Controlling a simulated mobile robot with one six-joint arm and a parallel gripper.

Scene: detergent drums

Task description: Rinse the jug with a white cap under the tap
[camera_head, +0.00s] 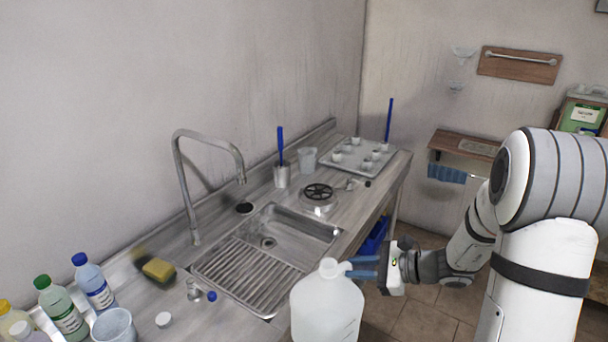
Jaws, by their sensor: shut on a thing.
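A large translucent white jug (326,308) stands out at the bottom centre, in front of the sink's near edge. Its bottom is cut off by the picture edge. I cannot tell whether its pale top is a cap or a bare neck. My gripper (360,267) comes from the right, its blue fingers shut on the jug just below the neck. The tall grey tap (181,168) rises behind the sink (308,224), its spout bending down toward the basin. The jug is apart from the tap, to its right and nearer me.
A ribbed draining board (248,276) lies left of the basin. Bottles (91,282), a clear cup (114,325), a loose white cap (164,319) and a yellow sponge (158,268) stand at left. A tray (356,157) with small cups lies at the back.

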